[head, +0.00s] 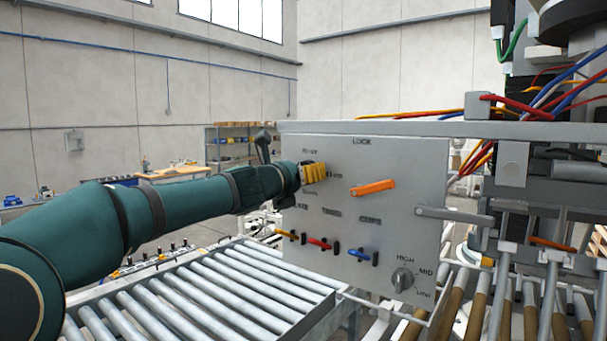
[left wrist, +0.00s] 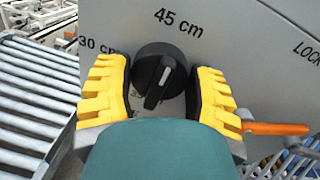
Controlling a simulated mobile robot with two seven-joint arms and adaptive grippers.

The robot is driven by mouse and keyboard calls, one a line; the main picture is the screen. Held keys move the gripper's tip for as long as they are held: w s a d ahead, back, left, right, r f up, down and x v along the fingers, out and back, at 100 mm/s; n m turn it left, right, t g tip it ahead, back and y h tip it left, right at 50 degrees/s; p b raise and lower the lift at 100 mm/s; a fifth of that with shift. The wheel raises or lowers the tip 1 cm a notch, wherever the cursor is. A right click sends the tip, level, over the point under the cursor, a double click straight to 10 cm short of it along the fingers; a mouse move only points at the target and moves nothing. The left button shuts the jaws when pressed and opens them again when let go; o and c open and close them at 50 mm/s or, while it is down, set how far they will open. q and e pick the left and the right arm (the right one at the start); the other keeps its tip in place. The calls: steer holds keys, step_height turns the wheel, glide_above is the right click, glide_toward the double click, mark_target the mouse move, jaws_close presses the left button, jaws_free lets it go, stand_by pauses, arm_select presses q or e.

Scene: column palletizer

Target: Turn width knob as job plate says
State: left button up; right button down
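The round black knob (left wrist: 147,66) shows in the left wrist view on a grey panel (head: 390,150). Its raised grip bar has a white mark, whose upper end points roughly toward the "45 cm" label (left wrist: 177,22). The "30 cm" label (left wrist: 97,45) is to its left. My left gripper (left wrist: 159,88) has its yellow fingers on either side of the knob, with narrow gaps seeming to remain. In the head view my left gripper (head: 314,174) is at the panel's upper left and hides the knob. My right gripper is not in view. I cannot make out a job plate.
The panel also carries an orange lock lever (head: 373,188), a yellow switch (head: 288,235), a red switch (head: 319,243), a blue switch (head: 360,253) and a HIGH/MID/LOW selector (head: 402,280). A roller conveyor (head: 210,290) runs below my left arm. Machine framework with cables stands at right.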

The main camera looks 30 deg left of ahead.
arm_select(q)
steer(key=c, duration=0.4)
steer(key=shift+c, duration=0.2)
